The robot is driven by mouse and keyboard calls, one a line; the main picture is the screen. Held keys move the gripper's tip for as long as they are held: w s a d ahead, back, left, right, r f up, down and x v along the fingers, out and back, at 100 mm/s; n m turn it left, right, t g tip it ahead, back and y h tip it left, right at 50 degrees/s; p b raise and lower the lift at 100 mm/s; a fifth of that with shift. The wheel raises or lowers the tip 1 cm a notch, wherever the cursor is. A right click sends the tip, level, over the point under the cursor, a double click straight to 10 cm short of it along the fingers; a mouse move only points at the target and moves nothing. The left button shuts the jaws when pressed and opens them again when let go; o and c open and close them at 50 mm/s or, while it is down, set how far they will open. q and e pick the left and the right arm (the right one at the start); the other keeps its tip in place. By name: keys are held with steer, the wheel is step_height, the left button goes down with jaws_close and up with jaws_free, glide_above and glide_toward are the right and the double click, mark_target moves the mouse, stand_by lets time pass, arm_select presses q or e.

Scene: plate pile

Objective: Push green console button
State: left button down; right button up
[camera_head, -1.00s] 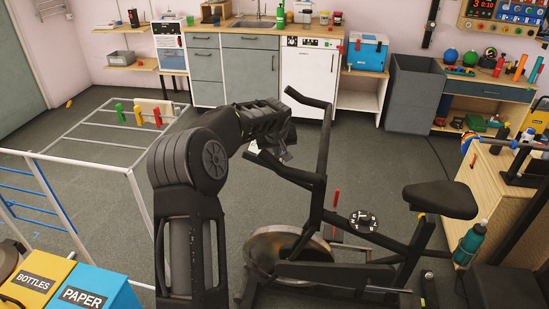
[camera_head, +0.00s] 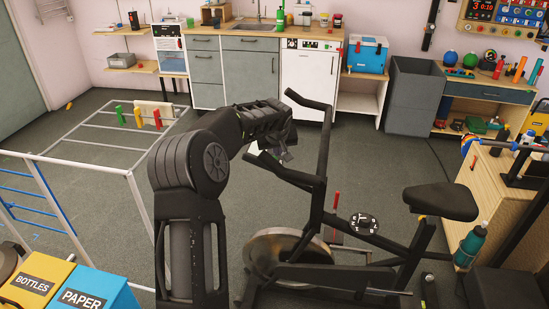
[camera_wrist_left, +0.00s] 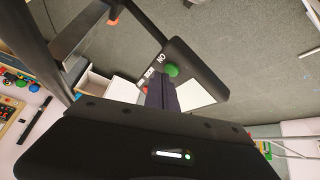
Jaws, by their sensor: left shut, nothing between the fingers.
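The green button (camera_wrist_left: 171,70) is a round dome on a dark console panel (camera_wrist_left: 190,62) with white lettering, beside the word ON, in the left wrist view. An orange-red spot (camera_wrist_left: 145,89) shows at the panel's other end, partly hidden by my fingers. My left gripper (camera_wrist_left: 158,80) is shut and empty. Its fingertips are close beside the green button; whether they touch the panel I cannot tell. In the head view my left gripper (camera_head: 285,154) is at the exercise bike's handlebars (camera_head: 312,150), and the green button is hidden. My right gripper is not in view.
The exercise bike's seat (camera_head: 440,200) and flywheel (camera_head: 290,255) stand just right of my left arm. A yellow bin (camera_head: 38,285) and a blue bin (camera_head: 98,290) are at the lower left. A white railing (camera_head: 90,170) stands at left. Grey floor is open behind the bike.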

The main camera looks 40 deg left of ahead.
arm_select(q)
steer(key=shift+r, duration=0.25)
steer(key=r, duration=0.2)
steer(key=d+r+p, duration=0.1)
steer(key=w+d+r+p, duration=0.1)
steer(key=r, duration=0.1)
steer(key=shift+r, duration=0.3)
steer(key=shift+a, duration=0.1)
stand_by(0.3)
